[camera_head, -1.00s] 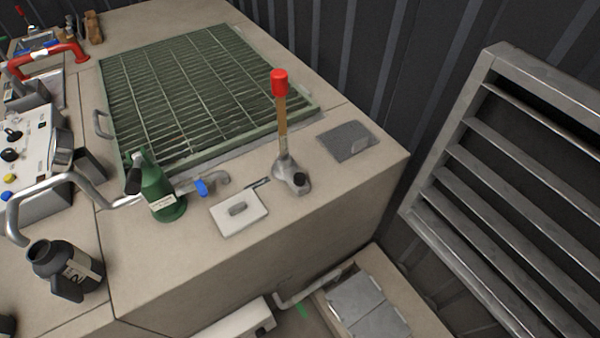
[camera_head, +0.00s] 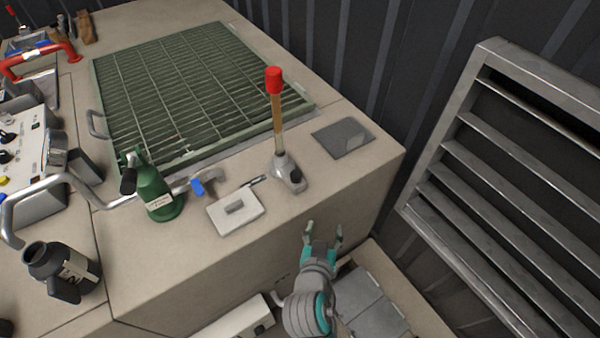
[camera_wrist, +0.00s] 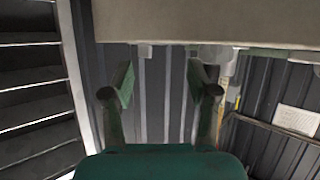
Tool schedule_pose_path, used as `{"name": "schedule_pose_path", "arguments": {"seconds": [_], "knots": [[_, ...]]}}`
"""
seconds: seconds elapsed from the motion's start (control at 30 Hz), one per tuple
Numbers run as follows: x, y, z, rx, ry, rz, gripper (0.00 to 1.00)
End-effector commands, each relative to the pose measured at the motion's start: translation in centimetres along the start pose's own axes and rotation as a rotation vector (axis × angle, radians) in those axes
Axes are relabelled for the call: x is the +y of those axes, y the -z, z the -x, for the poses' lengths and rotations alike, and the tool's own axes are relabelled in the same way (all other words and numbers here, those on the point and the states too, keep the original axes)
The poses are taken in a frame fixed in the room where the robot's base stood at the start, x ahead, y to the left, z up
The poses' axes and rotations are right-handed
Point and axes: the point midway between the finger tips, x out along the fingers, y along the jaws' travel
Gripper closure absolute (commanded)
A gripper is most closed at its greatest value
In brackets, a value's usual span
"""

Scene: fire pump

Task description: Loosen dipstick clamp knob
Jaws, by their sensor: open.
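The dipstick (camera_head: 277,115) stands upright on the beige counter, with a red cap (camera_head: 274,79) on top of its wooden-coloured stick. It sits in a grey metal base (camera_head: 284,170). The small black clamp knob (camera_head: 296,175) is on the right side of that base. My gripper (camera_head: 323,228) is in front of the counter's front face, below and to the right of the knob, and apart from it. Its fingers are spread and empty. In the wrist view my gripper (camera_wrist: 160,88) shows both fingers apart with nothing between them; the knob cannot be made out there.
A white plate with a handle (camera_head: 235,212), a green bottle (camera_head: 157,190) and a blue-handled valve (camera_head: 197,187) stand left of the dipstick. A grey flat pad (camera_head: 343,137) lies to its right. A slatted metal frame (camera_head: 510,180) stands at right. The green grating (camera_head: 190,90) is behind.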

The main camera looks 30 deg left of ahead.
Motion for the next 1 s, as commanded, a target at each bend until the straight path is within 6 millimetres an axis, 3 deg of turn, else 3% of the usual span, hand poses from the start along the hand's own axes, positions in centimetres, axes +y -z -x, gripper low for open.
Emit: {"name": "schedule_pose_path", "arguments": {"seconds": [0.03,0.13,0.33,0.57,1.0], "knots": [[-2.0,1.8,-0.5,0.009,0.006,-0.005,0.41],[-5.0,4.3,-1.0,0.011,0.004,-0.020,0.41],[-8.9,7.7,-1.1,0.013,-0.003,-0.048,0.41],[-9.8,8.4,-1.8,0.011,-0.009,-0.055,0.41],[-9.6,8.5,-8.9,0.011,-0.009,-0.054,0.41]]}}
